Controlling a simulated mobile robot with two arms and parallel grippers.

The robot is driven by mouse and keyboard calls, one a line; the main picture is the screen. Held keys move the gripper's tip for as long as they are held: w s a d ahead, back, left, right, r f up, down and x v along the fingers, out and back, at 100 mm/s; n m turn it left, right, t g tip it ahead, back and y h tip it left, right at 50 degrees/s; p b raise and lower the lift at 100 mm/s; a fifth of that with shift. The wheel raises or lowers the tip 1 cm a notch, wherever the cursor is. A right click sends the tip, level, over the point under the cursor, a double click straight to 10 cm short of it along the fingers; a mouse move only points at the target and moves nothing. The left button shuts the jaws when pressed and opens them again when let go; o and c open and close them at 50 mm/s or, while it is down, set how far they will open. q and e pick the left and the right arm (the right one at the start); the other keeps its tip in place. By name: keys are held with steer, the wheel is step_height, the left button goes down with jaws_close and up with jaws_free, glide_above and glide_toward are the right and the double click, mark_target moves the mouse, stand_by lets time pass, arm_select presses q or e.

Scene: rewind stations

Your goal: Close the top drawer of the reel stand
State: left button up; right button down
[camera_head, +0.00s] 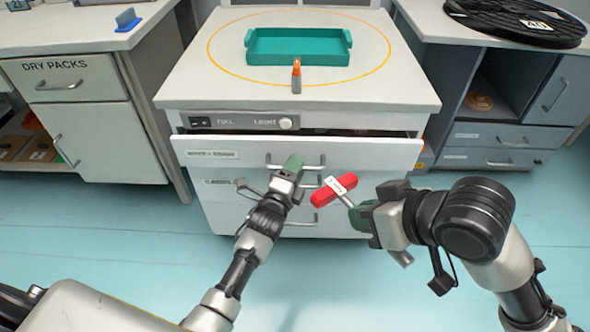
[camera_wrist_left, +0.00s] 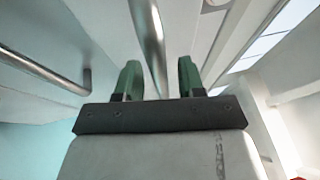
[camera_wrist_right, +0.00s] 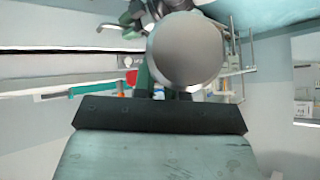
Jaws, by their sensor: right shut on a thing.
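The reel stand (camera_head: 190,85) is the white cabinet in the middle of the head view. Its top drawer (camera_head: 375,155) stands partly out, with a dark gap under the worktop. My left gripper (camera_head: 292,165) is at the drawer's bar handle (camera_head: 318,162). In the left wrist view the bar (camera_wrist_left: 150,40) runs between the two green fingers, with a gap visible beside it. My right gripper (camera_head: 358,213) is shut on a red-headed tool (camera_head: 325,194) with a metal shaft and white label, in front of the drawers.
A teal tray (camera_head: 298,60) and a small orange-tipped item (camera_head: 296,78) are on the stand's top. Lower drawer handles (camera_head: 290,222) stick out below. A "DRY PACKS" cabinet (camera_head: 90,130) is at left. A black reel (camera_head: 520,22) lies on the right counter. The floor in front is clear.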

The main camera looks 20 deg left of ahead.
arm_select(q)
jaws_close()
steer(key=shift+w, duration=0.1)
